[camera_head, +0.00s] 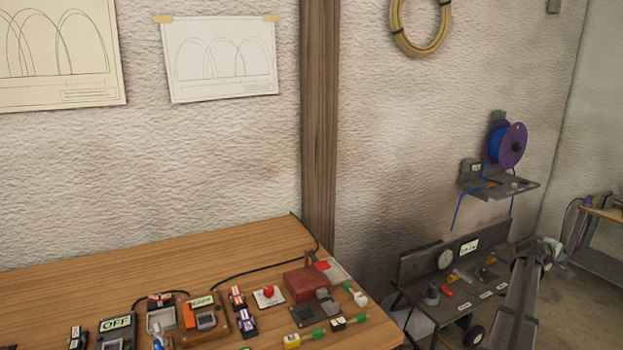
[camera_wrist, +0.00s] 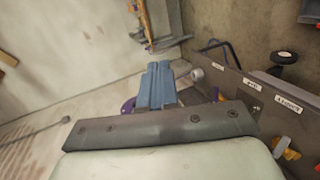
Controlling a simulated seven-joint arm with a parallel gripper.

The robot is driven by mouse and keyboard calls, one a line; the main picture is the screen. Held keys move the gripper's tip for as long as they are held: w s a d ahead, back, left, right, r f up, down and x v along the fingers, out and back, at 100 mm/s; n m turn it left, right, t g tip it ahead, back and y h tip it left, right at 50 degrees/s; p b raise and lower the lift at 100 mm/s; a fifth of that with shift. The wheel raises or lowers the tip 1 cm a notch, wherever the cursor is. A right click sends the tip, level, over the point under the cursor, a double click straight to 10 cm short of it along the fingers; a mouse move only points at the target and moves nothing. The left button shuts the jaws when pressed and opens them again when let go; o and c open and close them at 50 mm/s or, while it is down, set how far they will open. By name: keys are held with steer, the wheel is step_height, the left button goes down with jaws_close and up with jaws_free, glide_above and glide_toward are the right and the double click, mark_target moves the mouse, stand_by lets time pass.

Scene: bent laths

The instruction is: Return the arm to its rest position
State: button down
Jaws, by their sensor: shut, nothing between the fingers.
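My gripper (camera_wrist: 157,72) shows in the wrist view as two blue fingers side by side. They are shut against each other with nothing held between them. The fingers point away over pale floor, left of a dark panel with white labels (camera_wrist: 250,82). In the head view I cannot make out the fingers. A long dark grey bar at the lower right there looks like part of my arm, beyond the right end of the bench.
A wooden bench (camera_head: 190,253) holds several small devices, including one marked OFF (camera_head: 116,324) and a dark red block (camera_head: 305,283). A wheeled dark console (camera_head: 440,262) stands right of it. Above the console, a wall shelf (camera_head: 510,190) carries a purple spool (camera_head: 512,145).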

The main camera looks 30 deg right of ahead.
steer(key=s+f+m+g+y, duration=0.1)
steer(key=s+f, duration=0.6)
steer(key=s, duration=0.4)
steer(key=w+a+f+m+y, duration=0.15)
steer(key=w+a+f, duration=0.35)
steer(key=a+f, duration=0.55)
steer(key=w+a+f+y, duration=0.2)
steer(key=w+a+f, duration=0.3)
steer(key=a+f, duration=0.5)
steer(key=w+a+f+m+g+y, duration=0.1)
steer(key=w+a+f+y, duration=0.1)
steer(key=a+f, duration=0.65)
steer(key=w+a+f+y, duration=0.15)
steer(key=a+f, duration=0.45)
steer(key=a, duration=0.6)
steer(key=s+a+f+n+g+y, duration=0.1)
steer(key=s+a, duration=0.4)
steer(key=a, duration=1.2)
steer(key=s+a+f+n+g+y, duration=0.1)
steer(key=s+a+f, duration=0.4)
steer(key=a, duration=1.2)
steer(key=s+a+f+n+g+y, duration=0.1)
steer(key=s+a+f+n+y, duration=0.1)
steer(key=a, duration=1.5)
steer(key=s+f+y, duration=0.1)
steer(key=s+f, duration=0.1)
steer(key=s, duration=0.1)
steer(key=shift+s+a+f+g+y, duration=0.25)
steer(key=shift+a+f+g+y, duration=0.15)
